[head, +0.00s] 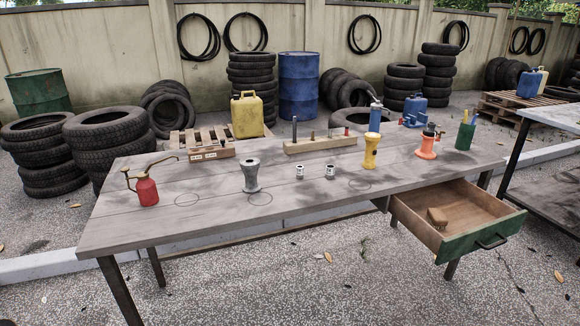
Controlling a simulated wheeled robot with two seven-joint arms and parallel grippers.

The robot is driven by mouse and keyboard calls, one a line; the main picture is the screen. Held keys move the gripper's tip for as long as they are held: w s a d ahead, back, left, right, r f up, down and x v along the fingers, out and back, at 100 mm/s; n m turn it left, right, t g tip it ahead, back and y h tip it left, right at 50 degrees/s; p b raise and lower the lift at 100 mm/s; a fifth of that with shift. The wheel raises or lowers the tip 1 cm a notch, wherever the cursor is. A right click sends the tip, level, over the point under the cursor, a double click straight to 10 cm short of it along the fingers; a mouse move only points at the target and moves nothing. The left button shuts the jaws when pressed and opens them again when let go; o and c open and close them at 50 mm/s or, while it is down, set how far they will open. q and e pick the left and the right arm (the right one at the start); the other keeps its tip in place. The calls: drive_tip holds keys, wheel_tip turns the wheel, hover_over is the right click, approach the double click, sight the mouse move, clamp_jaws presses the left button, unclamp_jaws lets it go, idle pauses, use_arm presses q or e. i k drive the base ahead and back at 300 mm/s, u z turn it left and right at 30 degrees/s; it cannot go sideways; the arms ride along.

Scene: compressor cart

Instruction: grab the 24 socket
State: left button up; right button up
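Two small silver sockets with dark marked bands stand upright on the grey wooden workbench (225,205), near its middle. The left socket (299,172) and the right socket (330,172) are a short gap apart. The markings are too small to read, so I cannot tell which one is the 24 socket. Neither of my grippers is in view.
Around the sockets stand a grey tool (251,175), a yellow tool (371,151), an orange tool (427,146) and a red oil can (146,190). Behind are a wooden peg rack (320,144) and a labelled block (208,153). A green-fronted drawer (480,237) hangs open, holding a brush (437,217).

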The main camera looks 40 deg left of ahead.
sight(330, 170)
drive_tip(key=u, duration=1.05)
drive_tip(key=i, duration=0.85)
drive_tip(key=u, duration=0.75)
